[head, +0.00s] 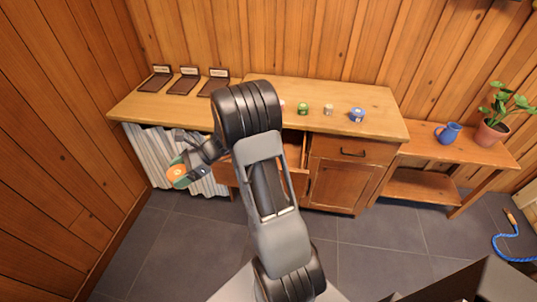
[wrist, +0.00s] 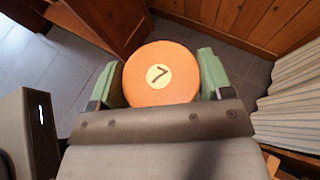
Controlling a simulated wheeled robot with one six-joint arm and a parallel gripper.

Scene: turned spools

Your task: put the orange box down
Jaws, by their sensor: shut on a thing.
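The orange box (wrist: 160,88) is round, with a pale disc marked 7 on its flat face. My gripper (wrist: 158,68) is shut on it, a green finger on either side. In the head view the orange box (head: 176,172) is held in the air at the left, in front of the white curtain under the counter. The floor shows beyond it in the wrist view. My arm hides part of the counter and part of the open drawer (head: 299,181).
Three dark open cases (head: 184,82) stand at the counter's (head: 340,92) back left. A green round box (head: 303,109), a small pale one (head: 328,110) and a blue one (head: 357,115) stand right. A blue mug (head: 448,133) and potted plant (head: 491,132) occupy the side bench.

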